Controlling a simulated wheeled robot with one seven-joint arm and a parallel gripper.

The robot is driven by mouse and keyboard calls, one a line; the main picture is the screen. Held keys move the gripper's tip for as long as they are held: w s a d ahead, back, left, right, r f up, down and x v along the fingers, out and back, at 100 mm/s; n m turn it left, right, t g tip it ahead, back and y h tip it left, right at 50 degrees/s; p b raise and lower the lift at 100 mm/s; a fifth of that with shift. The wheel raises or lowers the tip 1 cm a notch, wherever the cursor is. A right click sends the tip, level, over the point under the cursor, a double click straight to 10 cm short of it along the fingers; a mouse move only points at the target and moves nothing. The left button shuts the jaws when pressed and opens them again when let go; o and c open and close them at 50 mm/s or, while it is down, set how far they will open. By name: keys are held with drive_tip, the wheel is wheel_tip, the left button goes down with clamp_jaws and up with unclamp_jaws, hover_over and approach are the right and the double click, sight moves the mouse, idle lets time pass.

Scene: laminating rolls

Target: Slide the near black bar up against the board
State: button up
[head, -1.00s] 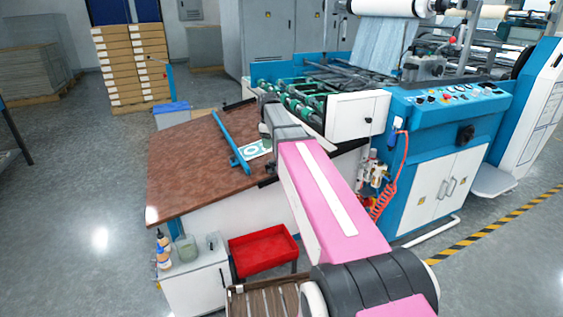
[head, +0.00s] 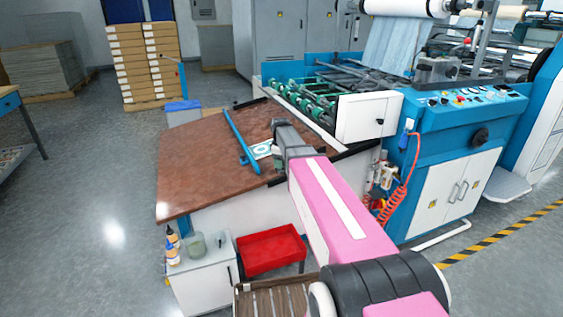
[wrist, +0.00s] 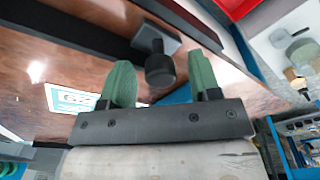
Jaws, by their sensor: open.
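My gripper (wrist: 161,82) is open in the wrist view, its two green fingers apart. A black knob (wrist: 160,70) on a grey plate shows between and just beyond the fingertips; I cannot tell whether they touch it. A long dark bar (wrist: 85,27) runs across the tabletop beside the knob. In the head view a short part of the near black bar (head: 277,182) shows at the table's near edge; my arm hides the rest. The printed board (head: 262,150), white with a teal ring, lies beside my wrist; it also shows in the wrist view (wrist: 75,98).
A long blue bar (head: 240,140) lies on the brown table (head: 195,175), left of the board. The table's left part is bare. The machine with green rollers (head: 305,110) stands behind. A red tray (head: 270,250) is below the near edge.

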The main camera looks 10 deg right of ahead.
clamp_jaws()
drive_tip(key=w+a, duration=0.1)
drive_tip(key=w, duration=0.3)
drive_tip(key=w+a, duration=0.1)
drive_tip(key=w, duration=0.4)
drive_tip(key=w+a, duration=0.1)
drive_tip(key=w, duration=0.4)
drive_tip(key=shift+w, duration=0.2)
drive_tip(key=shift+d, duration=0.1)
drive_tip(key=shift+s, duration=0.1)
unclamp_jaws()
drive_tip(key=shift+r, duration=0.15)
wheel_tip(320, 180, up, 10)
drive_tip(key=shift+s+a+r, duration=0.25)
drive_tip(key=shift+s+a, duration=0.05)
drive_tip(key=shift+s, duration=0.1)
